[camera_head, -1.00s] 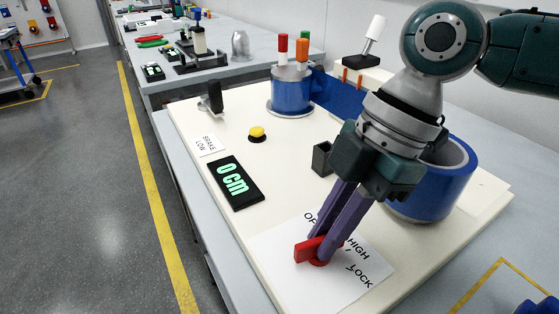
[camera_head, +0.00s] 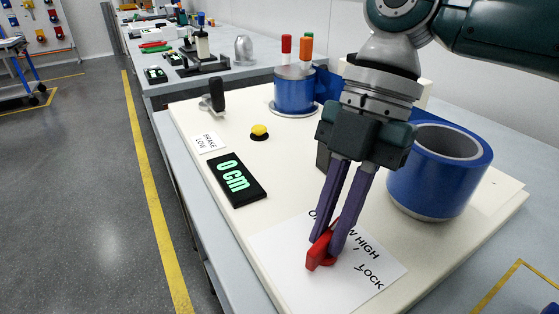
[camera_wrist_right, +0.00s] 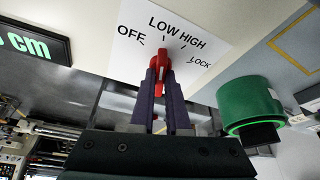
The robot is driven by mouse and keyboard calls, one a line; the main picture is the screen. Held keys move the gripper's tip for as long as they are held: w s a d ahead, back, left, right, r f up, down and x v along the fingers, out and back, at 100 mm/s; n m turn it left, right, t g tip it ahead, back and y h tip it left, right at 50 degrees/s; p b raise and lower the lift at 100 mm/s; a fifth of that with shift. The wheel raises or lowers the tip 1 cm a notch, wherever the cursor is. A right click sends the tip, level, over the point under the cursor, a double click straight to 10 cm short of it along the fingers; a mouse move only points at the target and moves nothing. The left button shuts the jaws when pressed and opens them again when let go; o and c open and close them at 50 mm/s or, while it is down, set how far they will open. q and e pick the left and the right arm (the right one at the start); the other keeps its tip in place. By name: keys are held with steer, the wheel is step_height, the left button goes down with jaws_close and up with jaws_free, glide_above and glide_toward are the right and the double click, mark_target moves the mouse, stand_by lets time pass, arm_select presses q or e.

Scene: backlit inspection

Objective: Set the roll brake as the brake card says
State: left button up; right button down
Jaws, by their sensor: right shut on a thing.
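The brake card (camera_head: 208,143) lies at the left of the white board and reads BRAKE LOW. The red knob (camera_head: 320,252) sits on a white dial sheet (camera_head: 285,265) marked OFF, LOW, HIGH and LOCK. My right gripper (camera_head: 331,243) reaches down from above and is shut on the knob, with a finger on each side. In the right wrist view the knob (camera_wrist_right: 162,68) points up, close to the LOW mark and right of the OFF mark. The fingers hide part of the LOW label in the head view. My left gripper is not in view.
A large blue roll (camera_head: 438,180) stands close to the right of my gripper. A black display (camera_head: 236,180) reads 0 cm. A yellow button (camera_head: 259,131), a black-handled lever (camera_head: 215,97) and a blue drum (camera_head: 295,93) stand farther back. A green cylinder (camera_wrist_right: 250,103) shows in the wrist view.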

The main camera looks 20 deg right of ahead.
steer(key=c, duration=0.9)
jaws_free()
steer(key=v, duration=1)
